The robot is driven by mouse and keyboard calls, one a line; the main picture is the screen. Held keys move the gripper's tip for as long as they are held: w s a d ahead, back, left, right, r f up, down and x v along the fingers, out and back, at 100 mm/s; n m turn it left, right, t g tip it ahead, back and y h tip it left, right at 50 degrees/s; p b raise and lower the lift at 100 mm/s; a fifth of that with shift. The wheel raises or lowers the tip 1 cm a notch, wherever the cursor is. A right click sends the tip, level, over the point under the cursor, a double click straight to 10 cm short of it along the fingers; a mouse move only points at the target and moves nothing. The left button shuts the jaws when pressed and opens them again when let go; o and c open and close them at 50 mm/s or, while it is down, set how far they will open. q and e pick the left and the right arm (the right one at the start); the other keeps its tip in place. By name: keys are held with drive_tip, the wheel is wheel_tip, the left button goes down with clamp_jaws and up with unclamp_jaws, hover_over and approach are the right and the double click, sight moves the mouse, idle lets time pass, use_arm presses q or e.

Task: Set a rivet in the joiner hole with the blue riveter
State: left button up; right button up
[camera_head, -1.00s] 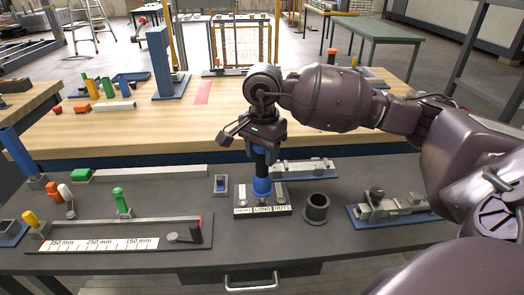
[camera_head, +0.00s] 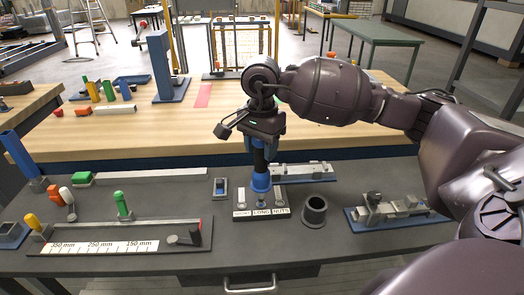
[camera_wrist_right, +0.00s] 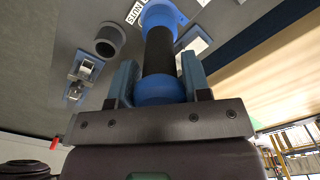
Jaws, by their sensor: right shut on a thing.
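The blue riveter (camera_head: 261,182), with a black middle, hangs upright from my right gripper (camera_head: 260,142), nose down. Metal pieces on blue bases lie behind the tray (camera_head: 305,171) and to the right (camera_head: 395,209); no joiner hole can be made out. My left gripper is not in view.
A dark round cup (camera_head: 314,211) stands right of the tray. A small blue holder (camera_head: 220,188) is left of it. A ruler stop board (camera_head: 110,245) and green, red, white and yellow-handled tools stand at the left.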

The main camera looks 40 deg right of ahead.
drive_tip(key=shift+r+p, duration=0.4)
drive_tip(key=shift+r, duration=1.65)
drive_tip(key=shift+r+p, duration=0.25)
drive_tip(key=shift+p, duration=0.05)
